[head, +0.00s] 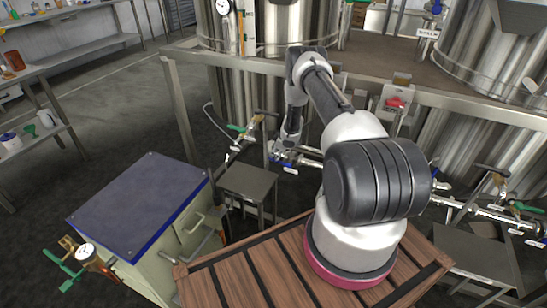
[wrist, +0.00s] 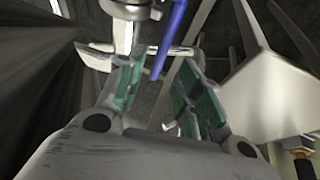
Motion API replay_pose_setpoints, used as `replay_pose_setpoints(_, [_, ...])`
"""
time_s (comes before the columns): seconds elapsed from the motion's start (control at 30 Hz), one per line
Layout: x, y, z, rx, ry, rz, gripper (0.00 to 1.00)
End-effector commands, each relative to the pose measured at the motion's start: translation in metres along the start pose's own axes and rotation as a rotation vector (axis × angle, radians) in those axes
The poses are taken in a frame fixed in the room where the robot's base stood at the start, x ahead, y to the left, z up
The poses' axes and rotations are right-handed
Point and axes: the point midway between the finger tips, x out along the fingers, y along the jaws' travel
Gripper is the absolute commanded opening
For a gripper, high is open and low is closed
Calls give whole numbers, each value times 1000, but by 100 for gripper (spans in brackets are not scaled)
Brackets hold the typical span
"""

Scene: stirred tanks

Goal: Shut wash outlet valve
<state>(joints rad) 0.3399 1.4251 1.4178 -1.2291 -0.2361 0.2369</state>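My gripper (wrist: 158,88) is open in the wrist view, with a gap between its two green-padded fingers. In the head view my arm reaches down to the pipework below the left tank, where my gripper (head: 281,151) is small and partly hidden among the pipes. Small tags hang there, but I cannot read which valve is the wash outlet.
A green-handled valve (head: 237,128) is left of my gripper, and a small grey stand (head: 248,182) is below it. A blue-topped cabinet (head: 140,205) stands at the left. A white panel (wrist: 270,95) is close on the right in the wrist view. Steel tank walls are behind.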

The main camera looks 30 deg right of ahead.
Motion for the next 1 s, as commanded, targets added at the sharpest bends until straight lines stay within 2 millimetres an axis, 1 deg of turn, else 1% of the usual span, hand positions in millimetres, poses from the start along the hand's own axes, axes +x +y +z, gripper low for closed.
replay_pose_setpoints(0.03, [10, -2, 1, 0, -1, -1, 35])
replay_pose_setpoints(0.1, [23, -1, 1, -1, 0, -1, 35])
replay_pose_setpoints(0.2, [39, -1, 1, -2, 0, 0, 35])
replay_pose_setpoints(0.3, [51, 0, 1, 0, 0, 0, 35])
replay_pose_setpoints(0.43, [59, 0, 0, -1, 0, 0, 35])
replay_pose_setpoints(0.7, [60, 0, 0, 1, 0, 0, 35])
replay_pose_setpoints(0.9, [60, 0, 0, 1, 0, 0, 0])
replay_pose_setpoints(1.0, [60, 0, 0, 0, 0, 0, 0])
